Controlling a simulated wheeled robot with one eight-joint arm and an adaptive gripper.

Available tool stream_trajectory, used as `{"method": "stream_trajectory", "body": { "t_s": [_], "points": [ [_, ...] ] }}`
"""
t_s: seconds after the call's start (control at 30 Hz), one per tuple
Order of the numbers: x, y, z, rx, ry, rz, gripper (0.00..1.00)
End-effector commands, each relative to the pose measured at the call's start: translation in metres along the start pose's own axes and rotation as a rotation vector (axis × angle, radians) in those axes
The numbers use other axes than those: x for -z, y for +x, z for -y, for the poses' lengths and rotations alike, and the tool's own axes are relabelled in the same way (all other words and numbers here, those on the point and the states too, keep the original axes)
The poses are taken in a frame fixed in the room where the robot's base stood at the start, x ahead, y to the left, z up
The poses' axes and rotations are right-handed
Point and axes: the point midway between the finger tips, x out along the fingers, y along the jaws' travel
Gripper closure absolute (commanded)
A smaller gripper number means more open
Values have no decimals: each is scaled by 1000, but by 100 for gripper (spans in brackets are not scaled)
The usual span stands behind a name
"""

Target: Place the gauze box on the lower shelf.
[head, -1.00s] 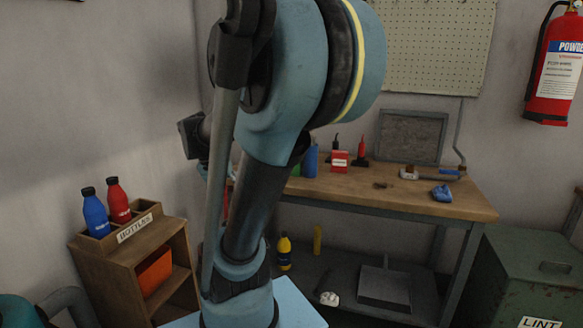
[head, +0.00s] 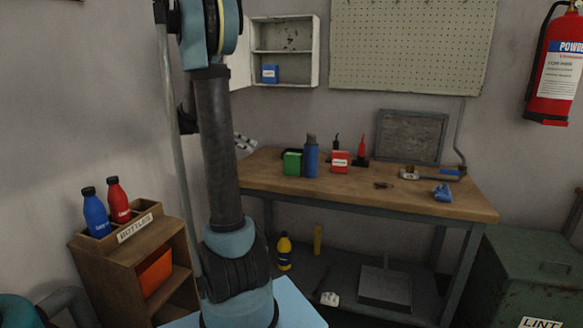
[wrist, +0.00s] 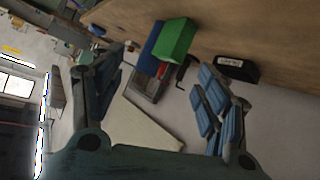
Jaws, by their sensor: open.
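A small blue box with a white label (head: 270,74) stands in the lower compartment of the white wall cabinet (head: 313,50). Its label is too small to read, so I cannot tell whether it is the gauze box. A green box (head: 292,162) and a red box (head: 340,161) stand on the workbench (head: 400,191). The green box also shows in the wrist view (wrist: 175,42). My gripper (wrist: 163,66) is open and shows only in the wrist view, with nothing between its fingers. In the head view my arm runs up out of the frame.
A blue bottle (head: 311,158) stands beside the green box. The bottle rack (head: 135,228) is at the left, a green bin (head: 530,262) at the right. The cabinet's upper compartment looks empty. The bench's front middle is clear.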

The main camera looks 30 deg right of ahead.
Motion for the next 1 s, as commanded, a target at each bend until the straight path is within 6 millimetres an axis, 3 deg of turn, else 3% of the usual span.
{"method": "stream_trajectory", "body": {
  "t_s": [0.2, 0.47, 1.0],
  "points": [
    [10, -1, 33, -58, 194, -101, 32],
    [14, 5, 43, -78, 278, -146, 32],
    [25, 95, 34, -80, 278, -144, 32]
  ]
}}
